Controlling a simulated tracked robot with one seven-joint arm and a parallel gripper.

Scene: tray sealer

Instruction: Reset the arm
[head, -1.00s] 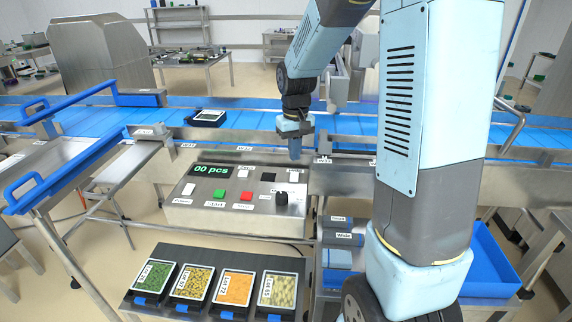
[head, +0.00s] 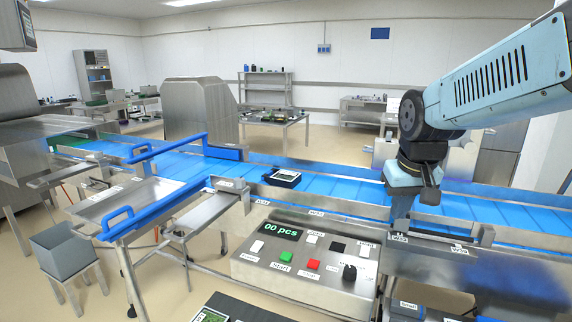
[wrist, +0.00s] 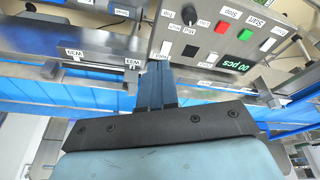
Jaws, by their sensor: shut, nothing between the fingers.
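My arm reaches in from the right in the head view. My gripper (head: 400,222) points down in front of the blue conveyor (head: 335,200), just right of the control panel (head: 305,262). In the wrist view its blue fingers (wrist: 154,80) are together, with nothing between them. The control panel (wrist: 215,38) lies past the fingertips there, with its buttons and black knob. Whether the fingertips touch the steel rail is hard to tell.
A black tray (head: 282,178) sits on the belt left of my gripper. Blue-handled guard rails (head: 155,212) stand at the left. A grey bin (head: 62,252) is on a stand at far left. The space above the belt's middle is open.

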